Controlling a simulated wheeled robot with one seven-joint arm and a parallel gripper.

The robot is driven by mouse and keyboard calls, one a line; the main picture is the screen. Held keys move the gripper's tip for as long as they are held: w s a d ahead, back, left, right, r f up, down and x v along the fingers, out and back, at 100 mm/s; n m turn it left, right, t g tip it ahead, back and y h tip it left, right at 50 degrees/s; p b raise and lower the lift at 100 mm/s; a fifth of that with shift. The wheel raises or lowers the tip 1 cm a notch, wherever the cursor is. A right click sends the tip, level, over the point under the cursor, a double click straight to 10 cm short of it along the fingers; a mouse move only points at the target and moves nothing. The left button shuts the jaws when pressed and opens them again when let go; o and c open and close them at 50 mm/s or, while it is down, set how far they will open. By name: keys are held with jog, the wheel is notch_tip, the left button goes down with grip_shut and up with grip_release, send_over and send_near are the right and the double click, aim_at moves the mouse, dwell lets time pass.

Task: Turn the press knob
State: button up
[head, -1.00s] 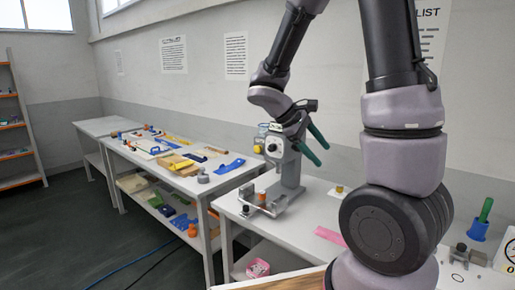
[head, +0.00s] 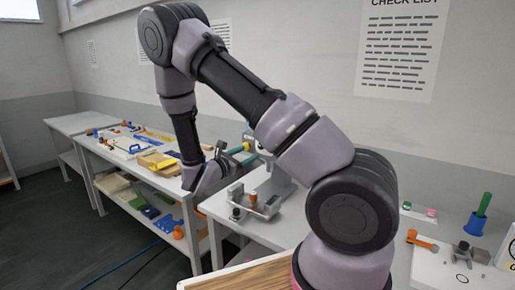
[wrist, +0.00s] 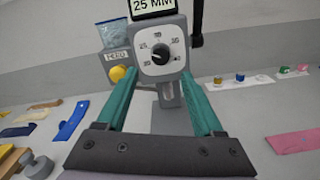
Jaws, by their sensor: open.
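The press knob (wrist: 161,54) is a black dial on a pale square plate with numbers around it, on the front of the grey press (wrist: 171,92). The exact setting of its pointer is too small to read. A sign (wrist: 157,6) above it reads "25 MM". My gripper (wrist: 160,80) is open and empty. Its two green fingers point at the press, one on each side below the dial, with the knob ahead and between them. In the head view my gripper (head: 243,155) is left of the press (head: 273,178); my arm hides much of the press and the knob.
A yellow button (wrist: 120,73) is left of the dial, close to the left finger's line. A metal fixture with an orange part (head: 253,198) stands before the press. A pink sheet (wrist: 296,140) lies to the right. Tools cover the bench (head: 130,167) at left.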

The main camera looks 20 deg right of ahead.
aim_at(259, 147)
jog(key=x, duration=0.8)
grip_shut()
jog(key=shift+m, duration=0.3)
jog(key=m, duration=0.5)
jog(key=shift+m, duration=0.3)
jog(key=m, duration=0.5)
jog(key=shift+m, duration=0.3)
